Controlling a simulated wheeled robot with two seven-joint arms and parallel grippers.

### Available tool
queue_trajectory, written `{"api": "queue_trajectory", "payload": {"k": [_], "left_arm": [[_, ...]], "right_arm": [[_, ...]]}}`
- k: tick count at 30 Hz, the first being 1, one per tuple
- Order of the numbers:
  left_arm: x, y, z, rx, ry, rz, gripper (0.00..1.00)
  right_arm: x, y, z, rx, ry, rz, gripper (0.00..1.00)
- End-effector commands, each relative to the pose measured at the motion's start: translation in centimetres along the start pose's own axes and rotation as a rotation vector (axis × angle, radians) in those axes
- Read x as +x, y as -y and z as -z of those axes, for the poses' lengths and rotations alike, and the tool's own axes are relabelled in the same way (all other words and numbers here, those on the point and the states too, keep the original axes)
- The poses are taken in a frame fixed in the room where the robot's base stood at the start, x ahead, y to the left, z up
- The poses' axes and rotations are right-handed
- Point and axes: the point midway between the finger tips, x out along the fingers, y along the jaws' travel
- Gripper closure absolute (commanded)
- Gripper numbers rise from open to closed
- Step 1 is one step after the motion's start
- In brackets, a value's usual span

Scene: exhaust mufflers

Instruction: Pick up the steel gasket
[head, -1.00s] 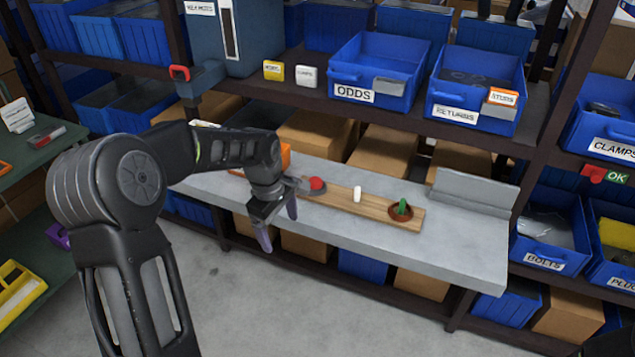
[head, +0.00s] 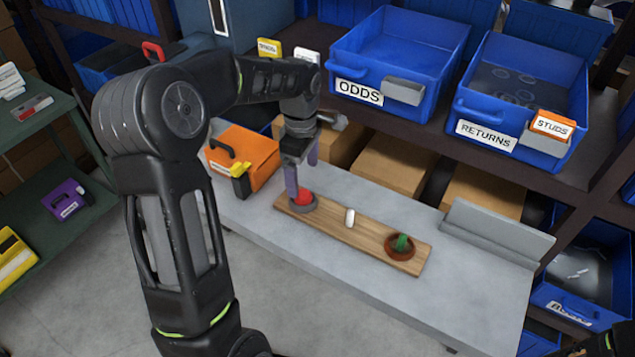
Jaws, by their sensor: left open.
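A wooden board (head: 330,223) lies on the grey bench. At its left end is a grey round piece (head: 303,207), which looks like the steel gasket, with a red round top (head: 303,197) in its middle. A white upright peg (head: 350,217) stands mid-board. A brown ring (head: 400,250) with a green piece (head: 402,242) in it sits at the right end. My left gripper (head: 301,180) is open, fingers pointing down, just above and at the grey piece. One finger overlaps its left edge; I cannot tell whether they touch. My right gripper is not in view.
An orange case (head: 245,157) stands left of the board on the bench (head: 460,290). Blue ODDS (head: 385,45) and RETURNS (head: 490,135) bins sit on the shelf above, close behind my left wrist. A grey angled plate (head: 495,235) is at the bench's right. The front of the bench is clear.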

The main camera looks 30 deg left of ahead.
Motion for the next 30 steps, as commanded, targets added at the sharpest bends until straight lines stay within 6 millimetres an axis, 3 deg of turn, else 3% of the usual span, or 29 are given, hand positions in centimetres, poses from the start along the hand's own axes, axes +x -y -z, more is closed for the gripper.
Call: {"api": "queue_trajectory", "payload": {"k": [10,19,30], "left_arm": [[0.1,0.0,0.0,0.0,0.0,0.0,0.13],[2.5,0.0,0.0,0.001,0.001,0.001,0.13],[3.0,0.1,0.0,0.0,0.0,0.003,0.13]], "right_arm": [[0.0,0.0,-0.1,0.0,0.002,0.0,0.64],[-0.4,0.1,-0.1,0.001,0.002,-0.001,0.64],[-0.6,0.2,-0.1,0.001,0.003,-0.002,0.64]]}}
